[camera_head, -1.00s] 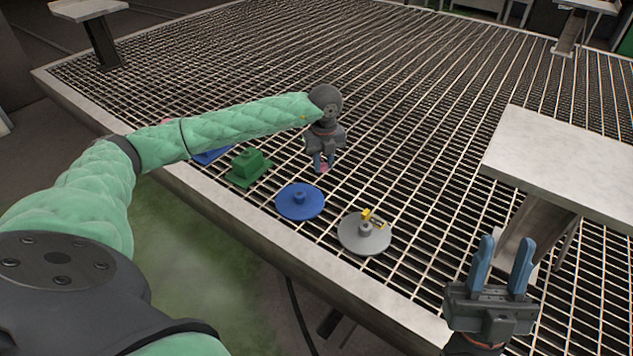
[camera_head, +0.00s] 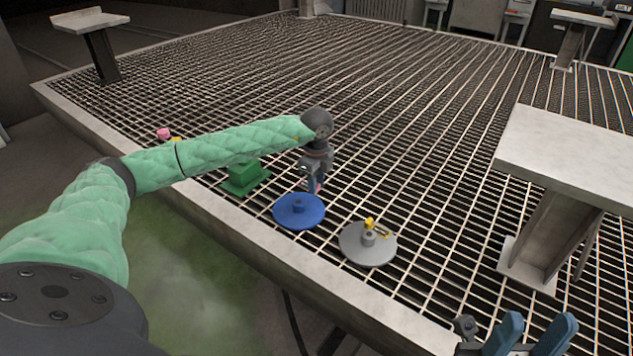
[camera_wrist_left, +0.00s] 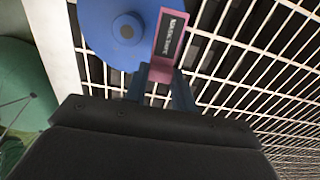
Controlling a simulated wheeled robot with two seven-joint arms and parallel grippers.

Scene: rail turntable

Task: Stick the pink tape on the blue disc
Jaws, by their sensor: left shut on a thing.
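The blue disc (camera_head: 287,216) lies on the grating and has a short blue knob at its middle. It also shows in the left wrist view (camera_wrist_left: 103,32), at the top. My left gripper (camera_head: 315,186) is just beyond the disc's far right edge. It is shut on the pink tape (camera_wrist_left: 168,45), which has a dark label with pale lettering. In the left wrist view the tape's far end overlaps the disc's right edge; I cannot tell whether they touch. My right gripper (camera_head: 532,335) is at the bottom right, fingers apart, partly cut off by the frame.
A grey disc (camera_head: 355,252) with a yellow piece (camera_head: 371,225) on it lies right of the blue disc. A green block (camera_head: 243,178) stands to the left, partly behind my arm. Pink and yellow pieces (camera_head: 164,134) show behind my arm. A raised pale plate (camera_head: 570,155) stands at right.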

